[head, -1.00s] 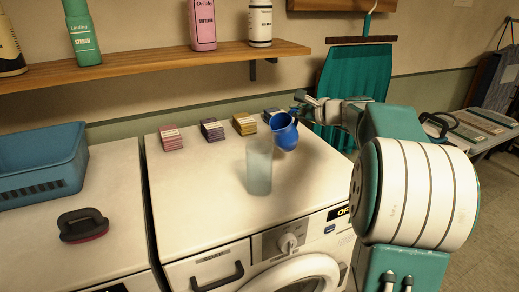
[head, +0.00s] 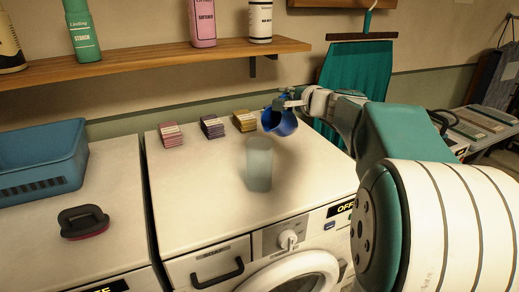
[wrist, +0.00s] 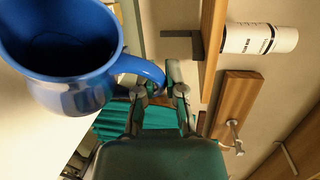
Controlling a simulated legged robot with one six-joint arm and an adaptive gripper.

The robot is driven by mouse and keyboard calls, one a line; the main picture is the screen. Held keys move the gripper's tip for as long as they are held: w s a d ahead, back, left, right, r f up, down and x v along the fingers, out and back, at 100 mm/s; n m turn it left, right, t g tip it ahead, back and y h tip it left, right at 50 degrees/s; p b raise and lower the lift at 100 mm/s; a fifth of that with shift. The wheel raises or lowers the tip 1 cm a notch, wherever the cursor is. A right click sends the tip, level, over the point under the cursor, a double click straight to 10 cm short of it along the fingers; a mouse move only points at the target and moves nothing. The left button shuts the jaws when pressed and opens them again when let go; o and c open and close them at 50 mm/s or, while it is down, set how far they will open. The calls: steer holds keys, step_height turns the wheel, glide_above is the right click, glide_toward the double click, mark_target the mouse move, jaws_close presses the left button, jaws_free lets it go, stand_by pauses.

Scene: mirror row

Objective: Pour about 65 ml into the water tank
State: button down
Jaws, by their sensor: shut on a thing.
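The blue jug (head: 281,124) is held above the washing machine top, tilted with its dark open mouth toward the left and the camera. My gripper (head: 282,103) is shut on its handle; the wrist view shows the fingers (wrist: 160,88) around the handle of the jug (wrist: 85,85). The water tank appears to be the pale translucent vessel (head: 259,165), upright on the machine top, below and a little left of the jug. No stream of water shows between them. I cannot tell the water level in the jug or the tank.
Small packet stacks (head: 212,127) stand at the back of the washing machine (head: 200,205). A blue basket (head: 40,160) and dark-handled brush (head: 83,222) are on the left. A wooden shelf (head: 150,64) with bottles hangs behind. The machine top's front left is clear.

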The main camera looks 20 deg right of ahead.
steer(key=shift+s+a+r+n+p, duration=0.2)
steer(key=shift+a+r+n+p, duration=0.2)
steer(key=shift+a+r+n, duration=0.15)
steer(key=shift+s+a+r+n+t+p, duration=0.2)
steer(key=shift+a+r+n+t+p, duration=0.15)
steer(key=shift+n, duration=0.2)
steer(key=shift+s+a, duration=0.1)
steer(key=shift+a, duration=0.05)
steer(key=shift+s+a+r+n+t+p, duration=0.2)
steer(key=shift+s+a+n+p, duration=0.1)
steer(key=shift+a+n+p, duration=0.25)
steer(key=shift+s+a+r+n+t+p, duration=0.15)
steer(key=shift+s+a+r+n+p, duration=0.15)
steer(key=shift+a+p, duration=0.3)
stand_by(0.7)
steer(key=shift+s+a+r+n+t+p, duration=0.15)
steer(key=shift+a+n+p, duration=0.1)
steer(key=shift+n+p, duration=0.15)
steer(key=shift+s+a+r+n+t+p, duration=0.15)
steer(key=shift+a+n+p, duration=0.1)
steer(key=shift+n, duration=0.2)
stand_by(0.6)
